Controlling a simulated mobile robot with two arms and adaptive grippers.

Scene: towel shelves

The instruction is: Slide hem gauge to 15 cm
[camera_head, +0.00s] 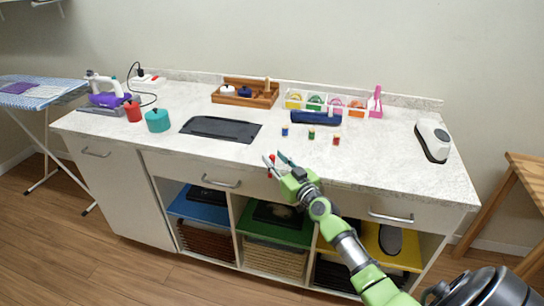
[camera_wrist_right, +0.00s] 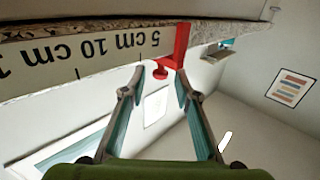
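The hem gauge is a pale scale strip (camera_wrist_right: 115,58) along the counter's front edge, with upside-down "5 cm" and "10 cm" marks in the right wrist view. Its red slider (camera_wrist_right: 181,46) stands right of the 5 cm mark, on the side away from 10 cm. A red knob (camera_wrist_right: 160,73) hangs from it. My right gripper (camera_wrist_right: 160,71) is open, with one fingertip on each side of the knob; contact cannot be told. In the head view the right gripper (camera_head: 275,157) is at the counter's front edge. My left gripper is not in view.
The counter (camera_head: 380,165) holds a black mat (camera_head: 220,129), small spools (camera_head: 311,134), a blue roll (camera_head: 316,118), a wooden tray (camera_head: 245,101) and a white device (camera_head: 433,140). Drawer handles (camera_head: 221,183) stick out below the edge. Open shelves with baskets (camera_head: 275,258) lie underneath.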

